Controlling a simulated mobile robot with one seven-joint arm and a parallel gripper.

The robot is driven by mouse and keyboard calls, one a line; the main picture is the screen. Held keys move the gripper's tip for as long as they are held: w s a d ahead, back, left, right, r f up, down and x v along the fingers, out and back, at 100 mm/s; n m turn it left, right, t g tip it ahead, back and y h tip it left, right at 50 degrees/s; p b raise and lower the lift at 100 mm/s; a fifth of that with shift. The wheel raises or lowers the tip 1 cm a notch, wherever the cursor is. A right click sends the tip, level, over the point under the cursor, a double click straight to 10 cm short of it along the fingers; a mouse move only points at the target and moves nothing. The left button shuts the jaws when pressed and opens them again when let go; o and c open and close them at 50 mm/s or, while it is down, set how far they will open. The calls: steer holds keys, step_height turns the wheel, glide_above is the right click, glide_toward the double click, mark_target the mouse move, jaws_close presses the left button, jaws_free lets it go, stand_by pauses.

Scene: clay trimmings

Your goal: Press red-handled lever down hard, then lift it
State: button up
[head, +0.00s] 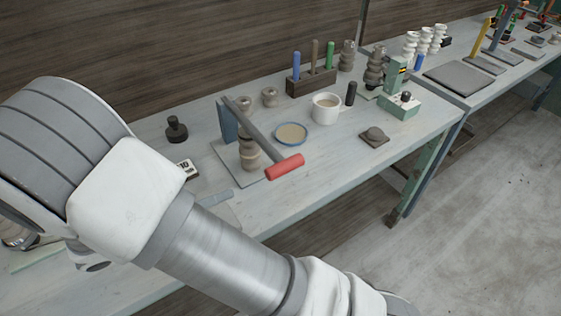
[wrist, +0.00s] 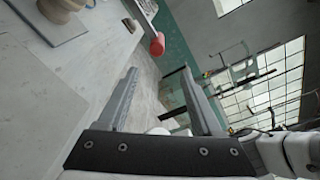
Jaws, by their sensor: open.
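The lever is a dark grey bar (head: 256,130) that slopes from an upright blue-grey post (head: 227,121) down to a red handle (head: 285,167) near the table's front edge. A brown stacked clay piece (head: 249,152) stands under the bar on a flat grey base plate (head: 222,158). In the wrist view the red handle (wrist: 157,44) shows at top centre, beyond the fingertips. My gripper (wrist: 158,72) is open and empty, apart from the handle. In the head view my arm crosses the lower left and my gripper is not seen.
A blue-rimmed dish (head: 291,134), a white mug (head: 325,108) and a dark stamp (head: 176,128) stand around the press. A block with coloured tools (head: 312,81) and a green device (head: 398,105) are farther back. Open floor (head: 490,190) lies before the table.

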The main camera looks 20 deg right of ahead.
mark_target(285, 166)
steer(key=shift+n+t, duration=0.3)
steer(key=shift+n, duration=0.3)
steer(key=x, duration=0.8)
steer(key=b+x, duration=0.1)
steer(key=x, duration=0.7)
steer(key=shift+w+f, duration=0.15)
steer(key=shift+w, duration=0.15)
jaws_close()
